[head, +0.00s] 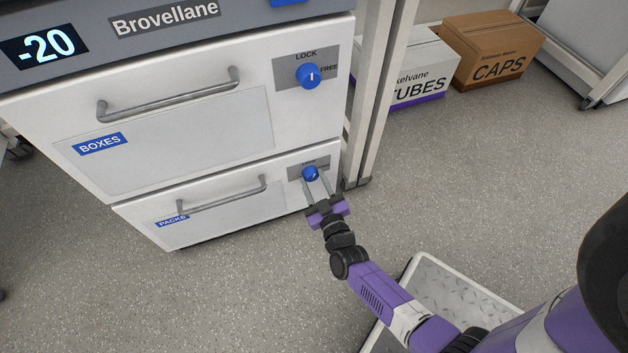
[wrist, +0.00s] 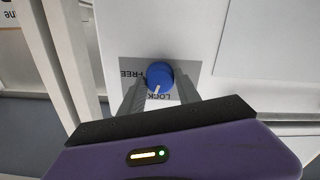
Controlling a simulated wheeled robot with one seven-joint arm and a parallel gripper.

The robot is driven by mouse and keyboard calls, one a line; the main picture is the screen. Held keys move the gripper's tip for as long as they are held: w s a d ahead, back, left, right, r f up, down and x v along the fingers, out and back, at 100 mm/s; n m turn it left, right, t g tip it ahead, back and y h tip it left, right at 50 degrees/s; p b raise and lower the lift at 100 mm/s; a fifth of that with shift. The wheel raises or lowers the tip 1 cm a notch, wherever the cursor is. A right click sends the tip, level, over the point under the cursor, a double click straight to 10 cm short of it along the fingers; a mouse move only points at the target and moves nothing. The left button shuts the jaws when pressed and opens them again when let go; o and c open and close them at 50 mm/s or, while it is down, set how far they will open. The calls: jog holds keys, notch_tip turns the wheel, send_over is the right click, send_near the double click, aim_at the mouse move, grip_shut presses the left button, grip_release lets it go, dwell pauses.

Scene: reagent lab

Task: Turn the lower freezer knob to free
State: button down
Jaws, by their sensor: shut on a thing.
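The lower freezer knob (head: 311,173) is a round blue knob on a grey plate at the right end of the lower drawer front, marked PACKS. My gripper (head: 317,182) reaches it from below in the head view and is shut on it, one finger on each side. In the wrist view the knob (wrist: 160,75) sits between the fingertips, and its white mark points down toward the word LOCK. The word FREE stands to the left of the knob there, as the wrist picture is upside down. In the head view the plate's lettering is partly hidden.
The upper drawer, marked BOXES, has its own blue knob (head: 308,76) with LOCK and FREE labels. Metal handles (head: 222,194) stick out from both drawers. A grey post (head: 372,95) stands close right of the freezer. Boxes (head: 497,50) stand behind it.

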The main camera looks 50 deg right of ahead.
jog(key=m, duration=0.3)
jog(key=shift+m, duration=0.4)
jog(key=m, duration=0.3)
jog(key=shift+m+b, duration=0.3)
jog(key=shift+b, duration=0.1)
jog(key=m, duration=0.3)
jog(key=shift+m+b, duration=0.3)
jog(key=shift+b, duration=0.05)
jog(key=shift+m+b, duration=0.35)
jog(key=shift+m, duration=1.25)
jog(key=c, duration=0.9)
grip_release()
jog(key=shift+o, duration=0.2)
jog(key=shift+s, duration=0.1)
